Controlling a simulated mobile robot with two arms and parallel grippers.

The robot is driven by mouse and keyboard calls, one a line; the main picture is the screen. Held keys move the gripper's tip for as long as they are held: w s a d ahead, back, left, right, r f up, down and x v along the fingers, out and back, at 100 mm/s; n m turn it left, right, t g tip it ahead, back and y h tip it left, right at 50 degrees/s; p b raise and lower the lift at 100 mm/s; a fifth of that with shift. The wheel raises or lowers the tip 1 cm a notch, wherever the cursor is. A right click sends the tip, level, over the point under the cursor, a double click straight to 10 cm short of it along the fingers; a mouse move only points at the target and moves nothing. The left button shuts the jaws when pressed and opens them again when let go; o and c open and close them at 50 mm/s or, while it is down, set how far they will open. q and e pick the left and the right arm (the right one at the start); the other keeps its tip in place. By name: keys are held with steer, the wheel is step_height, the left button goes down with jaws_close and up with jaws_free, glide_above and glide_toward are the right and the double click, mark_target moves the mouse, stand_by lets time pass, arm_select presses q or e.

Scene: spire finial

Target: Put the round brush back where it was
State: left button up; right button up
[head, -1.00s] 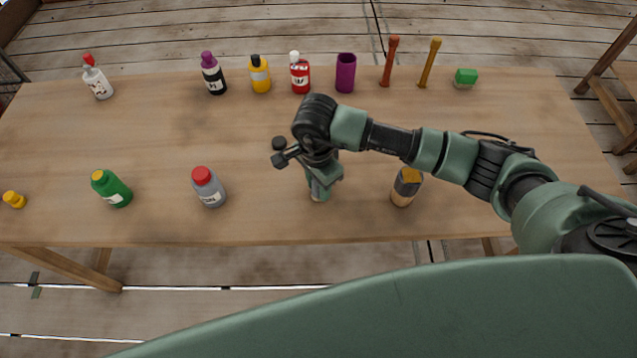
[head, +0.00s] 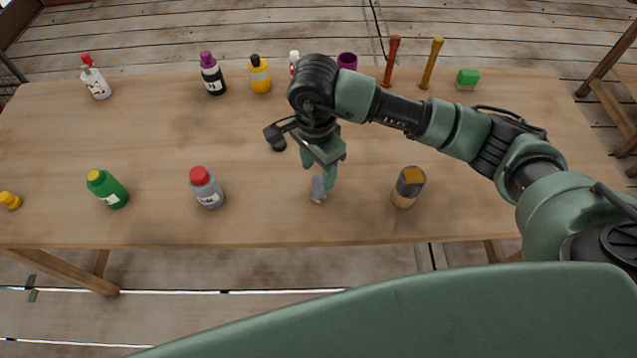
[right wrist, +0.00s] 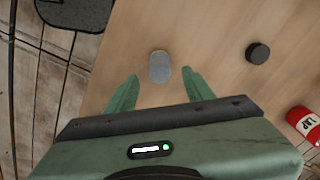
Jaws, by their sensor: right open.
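The small grey piece with a rounded top (head: 318,190), which looks like the round brush, stands on the table near its front edge. My right gripper (head: 318,175) is open just above it, with one finger partly in front of it. In the right wrist view the grey rounded top (right wrist: 159,66) shows between and just beyond the two open fingertips (right wrist: 160,75), with a gap on either side. Its lower part is largely hidden. My left gripper is not in view.
Several bottles and a purple cup (head: 347,62) line the back.

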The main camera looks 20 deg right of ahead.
mark_target(317, 181)
step_height(317, 181, up, 5)
steer(key=shift+a+r+b, duration=0.1)
steer(key=shift+b, duration=0.35)
